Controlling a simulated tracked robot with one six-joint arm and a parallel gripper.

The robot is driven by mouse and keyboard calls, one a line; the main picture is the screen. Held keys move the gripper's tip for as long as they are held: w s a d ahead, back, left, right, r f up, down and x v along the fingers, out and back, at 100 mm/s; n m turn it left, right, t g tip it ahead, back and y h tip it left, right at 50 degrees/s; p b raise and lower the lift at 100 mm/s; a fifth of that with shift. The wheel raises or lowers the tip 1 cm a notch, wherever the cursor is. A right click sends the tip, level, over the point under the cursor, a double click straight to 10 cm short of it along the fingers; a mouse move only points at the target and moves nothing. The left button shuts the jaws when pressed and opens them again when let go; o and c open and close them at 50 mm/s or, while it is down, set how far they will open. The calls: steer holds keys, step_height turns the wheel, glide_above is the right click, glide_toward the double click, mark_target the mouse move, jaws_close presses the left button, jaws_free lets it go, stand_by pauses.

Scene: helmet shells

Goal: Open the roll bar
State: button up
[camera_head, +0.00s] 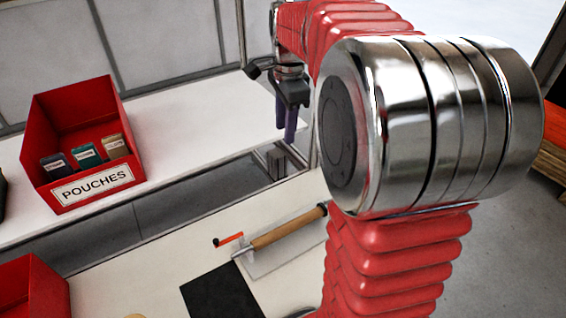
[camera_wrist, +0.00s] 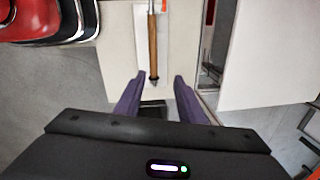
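The roll bar (camera_head: 286,228) is a tan wooden roller with a metal end, lying across a pale plate (camera_head: 275,256) on the near work surface. It also shows in the wrist view as a brown bar (camera_wrist: 153,45), upright in the picture beyond the fingers. A small orange-red lever with a dark end (camera_head: 229,239) is beside its metal end. My gripper (camera_head: 290,135) is above and behind the bar in the head view, over the gap by the white shelf. In the wrist view its purple fingers (camera_wrist: 164,78) are apart with nothing between them; the bar is not touched.
A red bin labelled POUCHES (camera_head: 94,188) holds several small packs on the white shelf (camera_head: 190,120). Another red bin (camera_head: 38,290) is at lower left. A black mat (camera_head: 222,292) lies near the bar. My arm hides much of the right side.

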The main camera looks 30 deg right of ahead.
steer(key=shift+c, duration=0.6)
steer(key=shift+s+a, duration=0.1)
steer(key=shift+c, duration=0.8)
steer(key=shift+s+a+r, duration=0.15)
steer(key=shift+a, duration=0.15)
steer(key=shift+c, duration=0.8)
steer(key=s+a+n, duration=0.2)
steer(key=a+n, duration=0.1)
steer(key=s+a+r+n+t, duration=0.1)
steer(key=s+a+n, duration=0.2)
steer(key=s+a+n+t, duration=0.1)
steer(key=s+a+n, duration=0.1)
steer(key=a+n, duration=0.1)
steer(key=shift+s+a+r, duration=0.2)
steer(key=shift+s+a, duration=0.2)
steer(key=shift+a, duration=0.1)
jaws_close()
steer(key=s+a+f+n+t, duration=0.2)
steer(key=s+a+f+n, duration=0.2)
steer(key=s+a+n, duration=0.3)
steer(key=s+n, duration=0.3)
steer(key=shift+s+a+f+n, duration=0.25)
steer(key=shift+a+n, duration=0.15)
steer(key=shift+s, duration=0.1)
